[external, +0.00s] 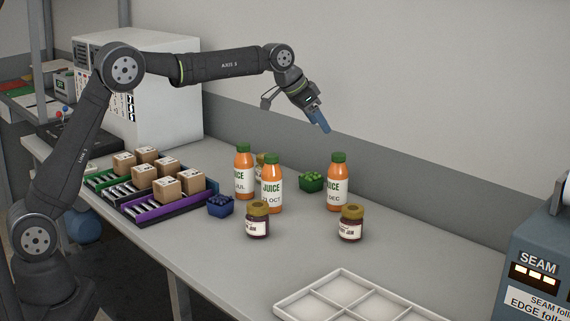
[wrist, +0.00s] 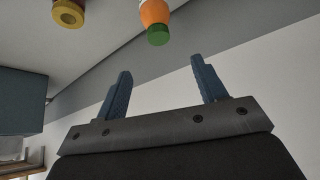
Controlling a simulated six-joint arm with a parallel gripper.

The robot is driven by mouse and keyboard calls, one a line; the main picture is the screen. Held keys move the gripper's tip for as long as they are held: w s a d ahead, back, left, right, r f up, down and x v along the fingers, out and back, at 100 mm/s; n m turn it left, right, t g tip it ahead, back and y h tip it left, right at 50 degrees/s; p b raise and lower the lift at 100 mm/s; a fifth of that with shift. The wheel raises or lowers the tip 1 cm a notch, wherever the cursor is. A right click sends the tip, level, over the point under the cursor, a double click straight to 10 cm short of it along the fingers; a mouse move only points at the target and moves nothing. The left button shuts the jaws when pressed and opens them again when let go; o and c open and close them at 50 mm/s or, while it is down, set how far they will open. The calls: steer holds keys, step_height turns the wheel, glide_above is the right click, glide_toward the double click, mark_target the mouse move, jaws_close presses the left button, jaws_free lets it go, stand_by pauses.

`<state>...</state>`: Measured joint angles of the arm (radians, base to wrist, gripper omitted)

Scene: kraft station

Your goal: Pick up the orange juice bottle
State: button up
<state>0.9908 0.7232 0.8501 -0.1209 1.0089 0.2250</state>
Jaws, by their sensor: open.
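Several orange juice bottles with green caps and white labels stand upright on the grey table. One labelled JUL (external: 243,172) is at the left, one labelled OCT (external: 271,184) is just right of it, and one labelled DEC (external: 337,182) stands apart at the right. My gripper (external: 322,127) is in the air above and behind the bottles, its blue fingers pointing down and right, open and empty. In the wrist view my gripper (wrist: 160,85) has its fingers apart, and one juice bottle (wrist: 156,20) shows beyond them at the top edge, touching neither finger.
Two dark jam jars (external: 257,220) (external: 350,224) stand in front of the bottles; another jar is partly hidden behind them. A green basket (external: 311,181) and blue basket (external: 220,205) stand nearby. Small boxes (external: 165,190) sit on racks at left. An empty divided tray (external: 345,276) lies in front.

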mark_target(337, 154)
steer(key=x, duration=0.9)
steer(key=shift+w+d+f, duration=0.1)
steer(key=shift+f, duration=0.25)
steer(key=shift+x, duration=2.65)
steer(key=shift+c, duration=0.5)
jaws_close()
